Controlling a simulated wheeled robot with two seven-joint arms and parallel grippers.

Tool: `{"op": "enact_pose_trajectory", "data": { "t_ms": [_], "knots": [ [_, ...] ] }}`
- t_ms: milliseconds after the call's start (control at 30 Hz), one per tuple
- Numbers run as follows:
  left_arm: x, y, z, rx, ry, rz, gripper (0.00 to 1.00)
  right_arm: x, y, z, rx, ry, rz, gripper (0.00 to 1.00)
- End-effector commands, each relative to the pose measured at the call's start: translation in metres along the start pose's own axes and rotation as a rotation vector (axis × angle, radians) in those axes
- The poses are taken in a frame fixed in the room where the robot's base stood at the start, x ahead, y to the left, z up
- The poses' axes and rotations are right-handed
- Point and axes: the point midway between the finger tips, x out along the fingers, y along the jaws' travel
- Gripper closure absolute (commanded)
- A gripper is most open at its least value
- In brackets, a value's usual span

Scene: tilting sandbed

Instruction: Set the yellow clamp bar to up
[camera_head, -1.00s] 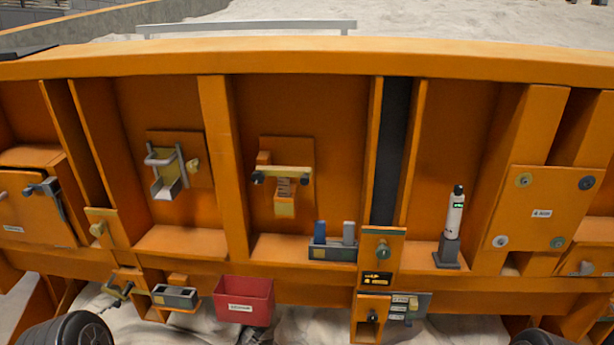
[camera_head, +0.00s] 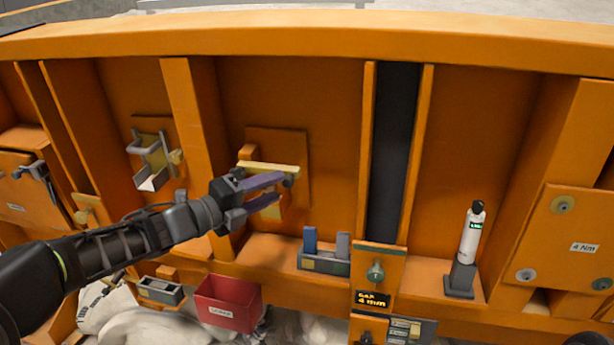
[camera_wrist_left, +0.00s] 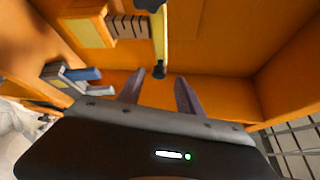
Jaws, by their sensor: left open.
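My left gripper (camera_head: 281,188) is open, just in front of and below the bar in the head view. Its fingers hide part of the mount. In the left wrist view the open fingers (camera_wrist_left: 158,85) point toward the bar's knob end, and nothing is between them. My right gripper is not in view.
A grey bracket (camera_head: 150,155) is on the left bay wall. A holder with blue and grey blocks (camera_head: 324,262) stands on the ledge below right, and a white cylinder (camera_head: 470,235) stands further right. A red bin (camera_head: 228,303) is below.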

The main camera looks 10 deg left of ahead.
Motion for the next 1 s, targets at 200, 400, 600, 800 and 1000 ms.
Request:
{"op": "enact_pose_trajectory", "data": {
  "t_ms": [200,400,600,800,1000],
  "knots": [
    [0.001,0.001,0.000,0.000,0.000,0.001,0.57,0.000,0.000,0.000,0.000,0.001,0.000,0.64],
    [0.006,0.001,-0.001,-0.003,0.001,0.002,0.57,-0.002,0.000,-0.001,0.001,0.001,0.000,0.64],
    [0.030,0.000,-0.001,-0.005,0.001,0.001,0.57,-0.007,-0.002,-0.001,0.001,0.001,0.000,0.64],
    [0.061,0.000,0.000,-0.006,0.000,0.001,0.57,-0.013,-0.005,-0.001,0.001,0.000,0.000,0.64],
    [0.078,0.001,-0.001,-0.004,0.000,0.002,0.57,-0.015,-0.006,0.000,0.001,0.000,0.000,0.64]
  ]
}}
